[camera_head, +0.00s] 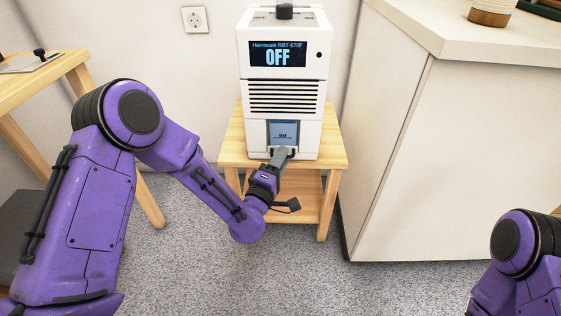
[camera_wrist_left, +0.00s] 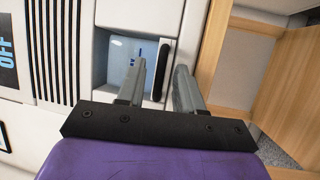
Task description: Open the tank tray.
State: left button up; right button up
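The white machine (camera_head: 284,90) stands on a small wooden table, its display reading OFF. The tank tray (camera_head: 284,131), with a bluish front, sits in the lower front of the machine and looks flush with it. In the left wrist view the tray (camera_wrist_left: 119,52) shows a pale lip with a dark strip (camera_wrist_left: 165,62) along one edge. My left gripper (camera_head: 281,153) is at the tray's lower edge. In the left wrist view its fingers (camera_wrist_left: 160,72) are apart, one on each side of the lip; contact cannot be told. My right gripper is out of view.
The wooden table (camera_head: 233,150) has a lower shelf, with a dark plug-like item (camera_head: 288,205) near it. A white cabinet (camera_head: 420,150) stands close on the right. Another wooden table (camera_head: 50,75) is at the left. Grey floor in front is open.

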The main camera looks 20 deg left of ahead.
pick_arm(q)
grip_shut()
dwell(1.4)
